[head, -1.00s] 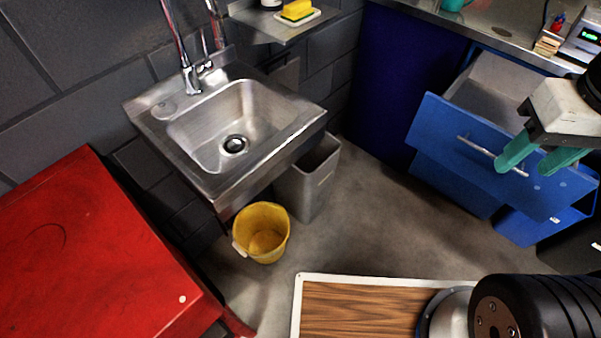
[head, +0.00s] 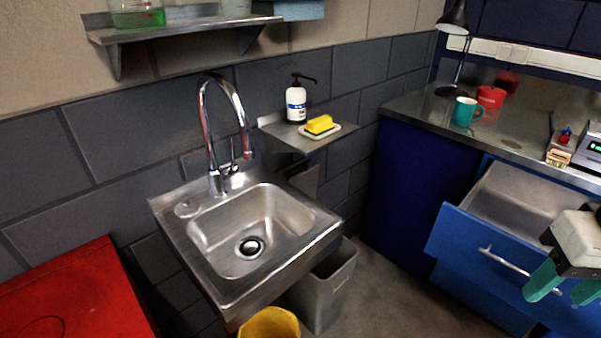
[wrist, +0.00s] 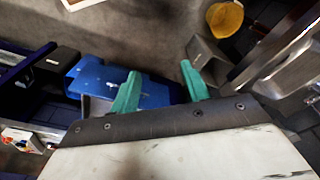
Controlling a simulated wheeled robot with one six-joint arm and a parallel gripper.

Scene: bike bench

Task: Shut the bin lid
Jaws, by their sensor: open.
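A grey bin (head: 325,290) stands on the floor under the right side of the steel sink, its top open. I cannot make out a lid on it. In the wrist view the grey bin (wrist: 203,58) shows beyond my right finger. My gripper (head: 563,287) is at the right edge of the head view, in front of the open blue drawer and well to the right of the bin. Its two teal fingers are apart with nothing between them, as the wrist view (wrist: 160,75) also shows.
The steel sink (head: 215,262) overhangs the bin. A yellow bucket (head: 268,324) stands beside the bin. A blue drawer (head: 480,250) sticks out at the right, and a red cabinet (head: 85,300) is at the left. Bare floor (head: 385,300) lies between bin and drawers.

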